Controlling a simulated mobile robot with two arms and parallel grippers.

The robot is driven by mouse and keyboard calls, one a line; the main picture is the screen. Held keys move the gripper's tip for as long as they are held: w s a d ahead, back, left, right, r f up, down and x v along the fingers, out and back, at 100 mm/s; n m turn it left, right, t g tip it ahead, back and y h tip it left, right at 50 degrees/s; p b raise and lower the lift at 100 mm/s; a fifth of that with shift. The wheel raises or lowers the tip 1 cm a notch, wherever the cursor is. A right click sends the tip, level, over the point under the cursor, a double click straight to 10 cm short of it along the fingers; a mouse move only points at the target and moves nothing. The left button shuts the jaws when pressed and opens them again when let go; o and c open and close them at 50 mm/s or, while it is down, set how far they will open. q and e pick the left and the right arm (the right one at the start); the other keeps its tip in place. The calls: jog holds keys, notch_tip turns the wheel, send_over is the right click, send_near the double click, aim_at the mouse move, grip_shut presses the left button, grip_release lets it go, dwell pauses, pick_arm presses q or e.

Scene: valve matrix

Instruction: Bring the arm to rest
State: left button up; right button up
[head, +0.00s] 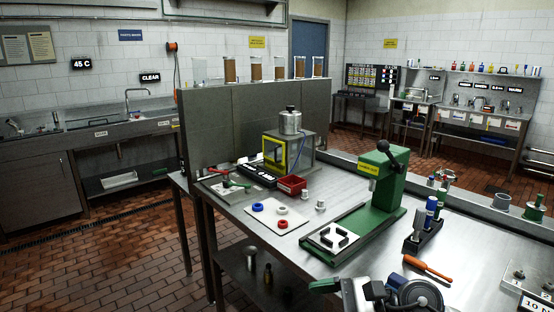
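Neither of my grippers can be made out in the head view, and no arm of mine is clearly seen. The steel workbench (305,222) fills the middle and right. A green press (383,190) with a black lever stands on it, with a white block holding a dark part (334,237) on its base. A pale mat (263,228) to the left carries blue, red and white rings. A red bin (291,185) sits behind the mat. Small white fittings stand beside it.
An orange-handled tool (428,269) and blue and white bottles (426,217) lie or stand at the right. A machine with a round grey disc (420,295) is cut off at the bottom edge. A yellow-framed box (275,154) stands by the back panel. Brick floor is open at left.

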notch_tip(320, 180, up, 5)
jog(key=d+m+t, duration=0.3)
jog(key=m+t, duration=1.3)
jog(key=m, duration=0.8)
jog(key=s+d+f+m+g+h, duration=0.25)
jog(key=d+f+m+h, duration=0.25)
jog(key=f+m+h, duration=0.45)
jog(key=s+d+f+m+g+h, duration=0.1)
jog(key=s+d+f+m+h, duration=0.4)
jog(key=m, duration=0.8)
jog(key=s+f+m+g, duration=0.4)
jog(key=s+f+g, duration=0.15)
jog(key=s, duration=0.25)
jog(key=s+f+m+g, duration=0.4)
jog(key=s+f+g, duration=0.15)
jog(key=s, duration=0.25)
notch_tip(320, 180, down, 24)
jog(key=f+g, duration=0.1)
jog(key=s+d+f+g, duration=0.1)
jog(key=s+d+f, duration=0.1)
jog(key=s+f, duration=1.3)
jog(key=shift+s+f, duration=0.35)
